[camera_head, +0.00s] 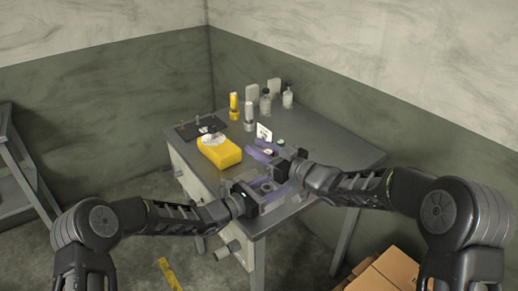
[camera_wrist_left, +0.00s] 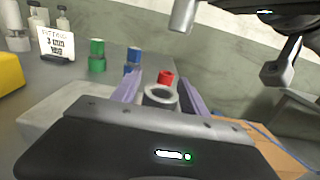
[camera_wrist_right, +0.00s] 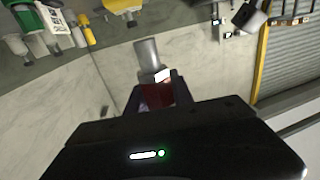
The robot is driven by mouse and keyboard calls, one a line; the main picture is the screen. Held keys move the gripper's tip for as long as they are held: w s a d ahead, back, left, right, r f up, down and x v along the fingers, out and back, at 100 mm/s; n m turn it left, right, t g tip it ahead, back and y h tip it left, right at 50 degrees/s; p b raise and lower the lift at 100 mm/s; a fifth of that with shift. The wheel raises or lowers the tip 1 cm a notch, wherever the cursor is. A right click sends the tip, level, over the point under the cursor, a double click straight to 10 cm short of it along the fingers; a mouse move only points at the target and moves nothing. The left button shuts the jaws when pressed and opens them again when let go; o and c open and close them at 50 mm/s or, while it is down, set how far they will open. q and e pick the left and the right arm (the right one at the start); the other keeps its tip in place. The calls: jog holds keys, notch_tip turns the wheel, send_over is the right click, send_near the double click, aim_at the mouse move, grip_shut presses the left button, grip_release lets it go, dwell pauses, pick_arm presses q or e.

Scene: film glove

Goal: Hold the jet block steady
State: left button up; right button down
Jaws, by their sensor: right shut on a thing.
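My left gripper (camera_head: 264,188) is low over the front of the table. In the left wrist view its purple fingers (camera_wrist_left: 160,88) stand apart, either side of a grey ring-topped part (camera_wrist_left: 160,97), with visible gaps. A pale grey block (camera_wrist_left: 68,104) lies beside and below the fingers; I cannot tell whether this is the jet block. My right gripper (camera_head: 270,153) is higher and just behind the left one. It is shut on a grey cylinder (camera_wrist_right: 148,54) with a dark red lower part, which shows between its fingers (camera_wrist_right: 157,92).
Green (camera_wrist_left: 97,56), blue (camera_wrist_left: 133,60) and red (camera_wrist_left: 165,77) capped pieces are near my left fingers. A cardboard box (camera_head: 396,266) sits front right.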

pick_arm(q)
jog(key=shift+o, duration=0.8)
jog(key=shift+a, duration=0.1)
jog(key=v, duration=1.2)
